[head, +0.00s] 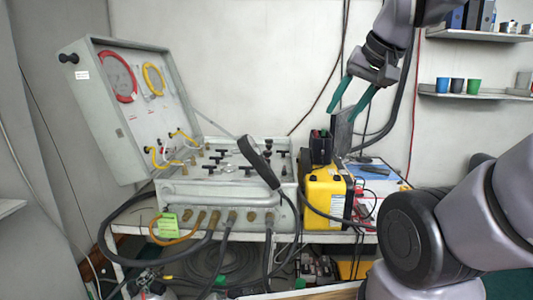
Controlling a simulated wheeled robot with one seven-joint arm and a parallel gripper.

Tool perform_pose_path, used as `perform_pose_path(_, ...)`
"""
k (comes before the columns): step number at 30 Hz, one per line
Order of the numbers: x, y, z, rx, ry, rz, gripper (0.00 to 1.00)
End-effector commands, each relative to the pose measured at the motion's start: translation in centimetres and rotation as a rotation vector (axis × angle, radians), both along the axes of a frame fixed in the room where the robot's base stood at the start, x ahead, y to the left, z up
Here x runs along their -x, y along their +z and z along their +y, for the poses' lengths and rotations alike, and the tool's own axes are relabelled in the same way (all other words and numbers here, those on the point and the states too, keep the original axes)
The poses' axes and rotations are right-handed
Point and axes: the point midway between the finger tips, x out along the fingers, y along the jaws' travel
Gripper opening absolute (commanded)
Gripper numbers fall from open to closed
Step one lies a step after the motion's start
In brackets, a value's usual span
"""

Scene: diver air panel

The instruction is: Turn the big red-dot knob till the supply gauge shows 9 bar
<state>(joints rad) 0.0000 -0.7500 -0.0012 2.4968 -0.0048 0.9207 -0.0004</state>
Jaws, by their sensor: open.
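The diver air panel (175,189) is a grey case on a bench, left of centre, with its lid (85,95) standing open. Several black knobs and handles (245,168) show on its top face. They are small, and I cannot tell which one has a red dot. I cannot make out the supply gauge or its reading. My gripper (341,114) has teal fingers, spread apart and empty. It points down and left, high at the right of the panel, and appears clear of it.
A black handset (258,161) on a cable stands over the panel's right part. A yellow case (325,193) and a white box (376,172) stand right of the panel. Hoses (215,240) hang from the panel's front. Shelves with cups (457,86) are at upper right.

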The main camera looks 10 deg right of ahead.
Motion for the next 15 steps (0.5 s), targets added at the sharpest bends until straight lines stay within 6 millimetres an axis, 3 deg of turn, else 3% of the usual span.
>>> perform_pose_path(4,0.0,0.0,0.0,0.0,0.0,0.0,0.51)
perform_pose_path(6,-0.1,0.1,0.0,0.001,0.003,0.0,0.78)
perform_pose_path(7,-0.3,0.2,0.0,0.004,0.006,0.001,0.83)
perform_pose_path(11,-2.7,1.2,0.2,0.028,0.046,0.011,0.83)
perform_pose_path(15,-8.2,2.9,0.5,0.083,0.137,0.027,0.83)
